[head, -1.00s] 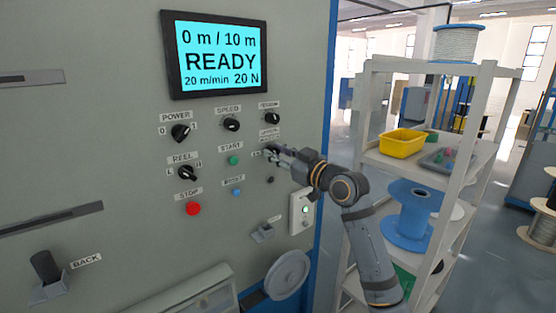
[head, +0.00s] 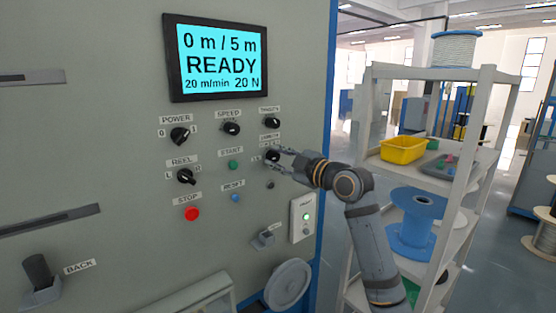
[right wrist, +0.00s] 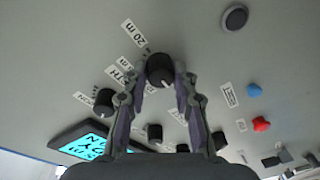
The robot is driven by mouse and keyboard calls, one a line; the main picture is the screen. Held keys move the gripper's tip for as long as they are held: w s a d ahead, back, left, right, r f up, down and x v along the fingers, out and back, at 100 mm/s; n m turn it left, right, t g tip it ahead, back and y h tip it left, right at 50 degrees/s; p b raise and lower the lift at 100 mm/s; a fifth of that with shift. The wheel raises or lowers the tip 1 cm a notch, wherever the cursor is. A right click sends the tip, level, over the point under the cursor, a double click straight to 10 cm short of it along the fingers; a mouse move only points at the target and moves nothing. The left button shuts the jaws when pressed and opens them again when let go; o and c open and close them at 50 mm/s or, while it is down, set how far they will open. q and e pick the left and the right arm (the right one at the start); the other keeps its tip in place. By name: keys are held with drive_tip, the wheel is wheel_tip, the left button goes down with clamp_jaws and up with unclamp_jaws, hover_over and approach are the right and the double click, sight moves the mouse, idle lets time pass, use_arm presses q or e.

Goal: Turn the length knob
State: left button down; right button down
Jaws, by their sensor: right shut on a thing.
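The length knob (head: 272,156) is a black round knob on the grey panel, below the tension knob (head: 272,123). In the right wrist view the length knob (right wrist: 160,70) sits between the two fingertips, with a "20 m" label beside it. My right gripper (head: 280,157) is shut on the knob, one finger on each side. The screen (head: 220,60) reads "0 m / 5 m", "READY", "20 m/min" and "20 N". My left gripper is not in view.
The speed knob (head: 231,128), green start button (head: 233,165), blue reset button (head: 235,197) and red stop button (head: 192,213) lie left of my gripper. A white box with a green light (head: 306,217) is below. A shelf (head: 440,72) stands at the right.

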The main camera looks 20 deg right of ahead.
drive_tip(key=shift+f, duration=0.15)
idle(0.4)
drive_tip(key=c, duration=1)
unclamp_jaws()
drive_tip(key=shift+c, duration=0.2)
drive_tip(key=shift+s+d, duration=0.1)
drive_tip(key=v, duration=1.1)
drive_tip(key=shift+s, duration=0.35)
drive_tip(key=shift+d, duration=0.15)
